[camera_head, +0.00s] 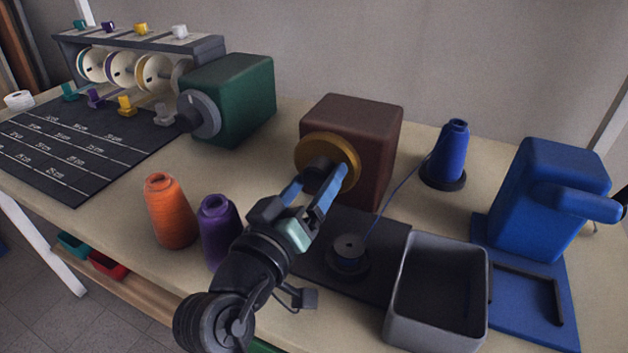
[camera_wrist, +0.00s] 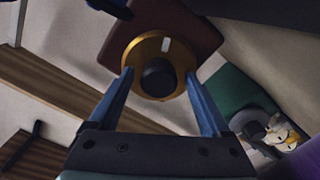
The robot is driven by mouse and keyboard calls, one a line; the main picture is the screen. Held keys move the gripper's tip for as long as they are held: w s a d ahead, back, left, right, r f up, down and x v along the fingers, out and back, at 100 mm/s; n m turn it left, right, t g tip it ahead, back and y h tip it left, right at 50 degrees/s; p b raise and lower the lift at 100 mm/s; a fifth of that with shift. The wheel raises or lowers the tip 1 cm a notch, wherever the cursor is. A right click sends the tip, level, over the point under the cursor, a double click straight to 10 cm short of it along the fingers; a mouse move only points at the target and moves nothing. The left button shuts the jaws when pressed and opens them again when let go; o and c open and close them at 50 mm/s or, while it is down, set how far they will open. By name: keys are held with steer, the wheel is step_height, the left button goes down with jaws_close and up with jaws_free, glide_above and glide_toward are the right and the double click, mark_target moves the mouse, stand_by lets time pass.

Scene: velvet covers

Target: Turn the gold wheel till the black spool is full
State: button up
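The gold wheel (camera_head: 345,150) with a dark hub is on the front of a brown box (camera_head: 378,125). It also shows in the wrist view (camera_wrist: 150,48), with a white mark at its upper right. My gripper (camera_head: 315,180) is at the wheel, its blue fingers apart on either side of the dark hub; whether they touch it I cannot tell. In the wrist view my gripper (camera_wrist: 158,95) frames the hub. The black spool (camera_head: 349,246) sits on a dark base below right of the wheel, with blue thread around it. A blue thread runs up to the blue cone (camera_head: 452,150).
An orange cone (camera_head: 169,212) and a purple cone (camera_head: 217,230) stand left of my arm. A grey bin (camera_head: 399,297) is right of the spool. A blue machine (camera_head: 555,185) stands at far right, a green box (camera_head: 245,95) behind left. A black chart (camera_head: 70,150) lies left.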

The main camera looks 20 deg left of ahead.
steer(key=s, duration=1.3)
steer(key=shift+a+p, duration=0.2)
steer(key=shift+p, duration=0.15)
